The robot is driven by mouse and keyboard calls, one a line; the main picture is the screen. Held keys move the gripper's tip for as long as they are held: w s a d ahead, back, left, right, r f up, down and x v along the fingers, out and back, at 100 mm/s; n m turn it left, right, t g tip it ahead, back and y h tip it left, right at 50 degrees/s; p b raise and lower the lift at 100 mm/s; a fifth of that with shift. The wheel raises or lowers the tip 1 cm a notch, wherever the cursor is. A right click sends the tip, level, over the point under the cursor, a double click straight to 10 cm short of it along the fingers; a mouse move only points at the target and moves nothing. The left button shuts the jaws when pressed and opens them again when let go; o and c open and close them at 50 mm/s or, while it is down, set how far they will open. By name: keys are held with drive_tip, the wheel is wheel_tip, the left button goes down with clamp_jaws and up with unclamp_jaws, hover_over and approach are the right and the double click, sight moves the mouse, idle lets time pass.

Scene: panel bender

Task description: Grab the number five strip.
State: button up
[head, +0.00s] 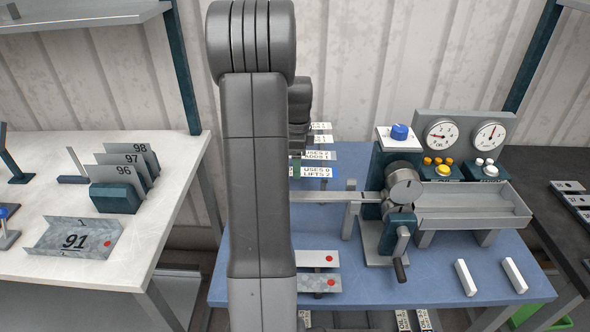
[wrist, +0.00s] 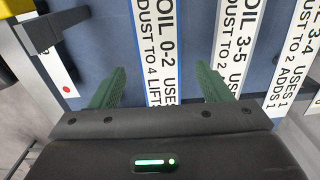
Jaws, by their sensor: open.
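No strip with a readable number five shows. In the wrist view, a pale piece with a red dot (wrist: 66,87) lies at the left, outside my fingers. My gripper (wrist: 158,85) is open, its green fingers apart over the blue table. A white label reading "OIL 0-2" (wrist: 155,45) shows between them, with nothing visibly gripped. In the head view my arm hides most of the gripper.
A bender with a crank (head: 402,190) and grey tray (head: 470,207) stands on the blue table (head: 400,285). Gauges (head: 441,133) stand behind. Numbered plates 96 to 98 (head: 125,172) stand in a rack on the left white table; a bent plate marked 91 (head: 75,240) lies nearby.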

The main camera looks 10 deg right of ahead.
drive_tip(key=shift+f, duration=0.65)
drive_tip(key=c, duration=1.1)
drive_tip(key=shift+o, duration=0.2)
